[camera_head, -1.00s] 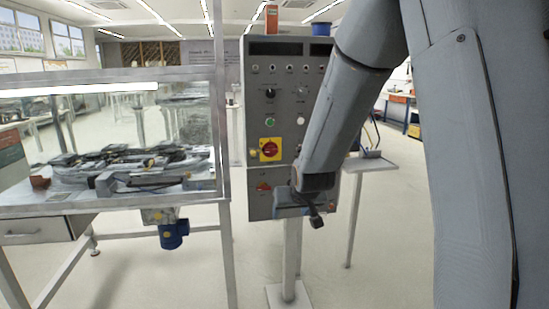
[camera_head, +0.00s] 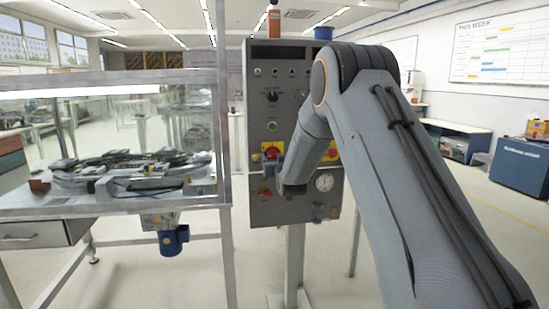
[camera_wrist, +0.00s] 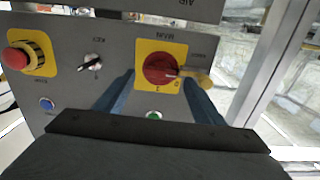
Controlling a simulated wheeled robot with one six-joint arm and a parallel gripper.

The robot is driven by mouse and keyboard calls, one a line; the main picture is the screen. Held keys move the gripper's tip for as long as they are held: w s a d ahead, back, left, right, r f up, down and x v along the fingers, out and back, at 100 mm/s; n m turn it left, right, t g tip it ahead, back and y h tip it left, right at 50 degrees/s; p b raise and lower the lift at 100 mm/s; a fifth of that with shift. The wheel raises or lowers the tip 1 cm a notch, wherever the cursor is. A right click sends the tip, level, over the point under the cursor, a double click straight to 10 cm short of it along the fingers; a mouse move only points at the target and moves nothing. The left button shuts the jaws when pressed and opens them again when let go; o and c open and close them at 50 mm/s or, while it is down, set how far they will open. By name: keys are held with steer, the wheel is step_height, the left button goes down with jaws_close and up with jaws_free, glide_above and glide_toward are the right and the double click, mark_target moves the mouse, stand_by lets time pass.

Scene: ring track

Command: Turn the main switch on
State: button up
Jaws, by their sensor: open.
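The main switch is a red rotary knob on a yellow plate (camera_head: 268,148) on the grey control panel (camera_head: 256,100). In the head view my arm and gripper (camera_head: 279,176) partly cover it. In the wrist view the panel appears upside down and the red knob (camera_wrist: 159,69) is in the upper middle. A pale mark on the knob points right in that view. My gripper (camera_wrist: 160,76) is open, its two blue-grey fingers either side of the knob's lower part in the picture. Contact with the knob cannot be told.
In the wrist view a red button (camera_wrist: 17,58) on yellow, a small selector (camera_wrist: 90,62), a blue button (camera_wrist: 46,103) and a green button (camera_wrist: 153,115) are close by. A glass-sided bench (camera_head: 100,200) stands left of the panel. A gauge (camera_head: 324,182) is lower right.

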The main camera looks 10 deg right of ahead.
steer(key=shift+w, duration=0.95)
steer(key=c, duration=1)
steer(key=shift+c, duration=0.2)
